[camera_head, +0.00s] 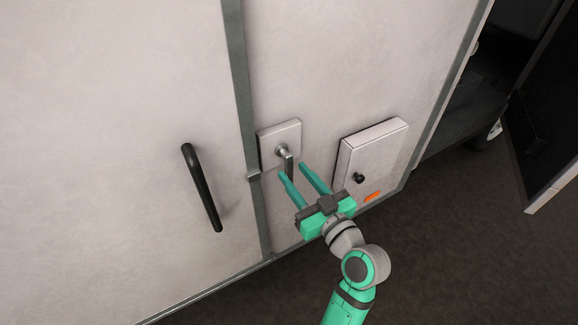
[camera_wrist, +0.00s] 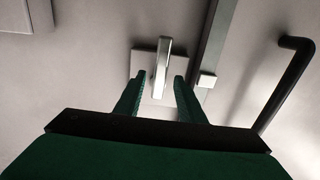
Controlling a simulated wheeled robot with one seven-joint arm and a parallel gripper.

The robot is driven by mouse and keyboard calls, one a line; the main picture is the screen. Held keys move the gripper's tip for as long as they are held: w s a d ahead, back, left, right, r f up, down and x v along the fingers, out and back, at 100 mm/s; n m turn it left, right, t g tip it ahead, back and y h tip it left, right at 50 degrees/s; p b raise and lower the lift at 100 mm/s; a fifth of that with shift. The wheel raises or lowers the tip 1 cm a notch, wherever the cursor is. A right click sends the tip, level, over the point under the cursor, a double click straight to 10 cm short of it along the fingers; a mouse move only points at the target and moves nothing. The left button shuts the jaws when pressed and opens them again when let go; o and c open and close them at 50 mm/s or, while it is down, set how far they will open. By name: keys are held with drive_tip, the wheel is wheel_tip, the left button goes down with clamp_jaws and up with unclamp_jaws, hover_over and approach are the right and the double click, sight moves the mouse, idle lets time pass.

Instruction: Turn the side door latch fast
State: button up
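The side door latch (camera_head: 287,158) is a grey metal lever on a square pale plate (camera_head: 268,145), right of the door seam. In the head view the lever hangs down from its round pivot. The latch lever also shows in the wrist view (camera_wrist: 161,68), between the fingers in the picture. My gripper (camera_head: 293,170) is open, with its two green fingers apart at the lever's lower end. In the wrist view my gripper (camera_wrist: 160,84) has a finger on each side of the lever, with gaps visible. I cannot tell how deep the fingertips reach around it.
A black door handle (camera_head: 203,188) stands out from the pale door panel on the left; it also shows in the wrist view (camera_wrist: 286,85). A pale box with a black knob (camera_head: 372,155) sits right of the latch, close to my gripper. Dark floor lies below.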

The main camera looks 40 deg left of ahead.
sight(290, 169)
drive_tip(key=shift+x, duration=2)
clamp_jaws()
